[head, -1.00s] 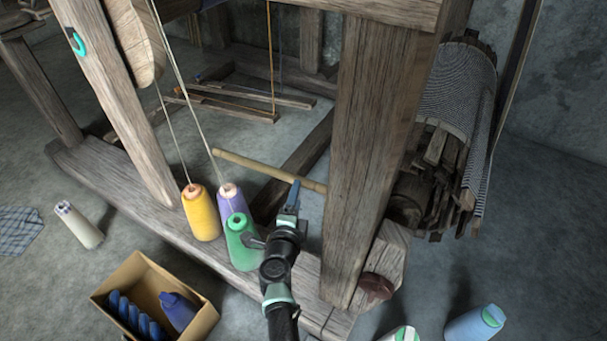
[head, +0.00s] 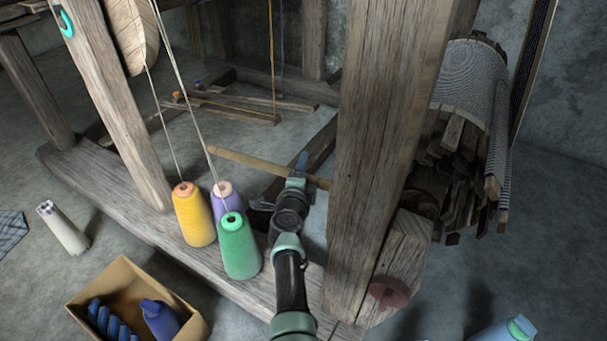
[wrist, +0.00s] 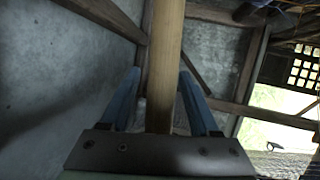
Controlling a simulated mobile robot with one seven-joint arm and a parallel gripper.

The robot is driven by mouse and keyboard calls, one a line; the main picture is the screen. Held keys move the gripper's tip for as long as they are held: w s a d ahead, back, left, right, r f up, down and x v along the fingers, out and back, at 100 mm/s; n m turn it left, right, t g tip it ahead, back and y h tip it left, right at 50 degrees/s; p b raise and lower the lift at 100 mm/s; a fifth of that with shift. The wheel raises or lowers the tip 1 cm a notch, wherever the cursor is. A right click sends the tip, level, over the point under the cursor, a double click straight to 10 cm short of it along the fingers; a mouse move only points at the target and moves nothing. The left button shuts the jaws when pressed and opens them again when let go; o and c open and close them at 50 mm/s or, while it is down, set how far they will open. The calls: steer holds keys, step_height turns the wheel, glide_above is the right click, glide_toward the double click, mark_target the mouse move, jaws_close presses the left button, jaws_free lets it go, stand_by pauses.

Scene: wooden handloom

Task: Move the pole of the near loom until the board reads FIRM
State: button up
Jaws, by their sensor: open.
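The pole (head: 248,162) is a pale wooden rod that sticks out level to the left from behind the thick upright post of the near loom (head: 385,120). My gripper (head: 301,160) is at the pole, near the post. In the wrist view the pole (wrist: 166,60) runs lengthwise between the two blue fingers of my gripper (wrist: 155,95), with a gap on each side. The jaws are open and not closed on it. I see no board with readable lettering in these frames.
Yellow (head: 194,215), purple (head: 227,203) and green (head: 239,246) thread cones stand on the loom's base beam, left of my arm. A cardboard box (head: 190,334) with blue spools lies on the floor. A slatted roll (head: 465,95) hangs at right.

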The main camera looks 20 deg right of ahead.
jaws_close()
stand_by(0.3)
stand_by(1.1)
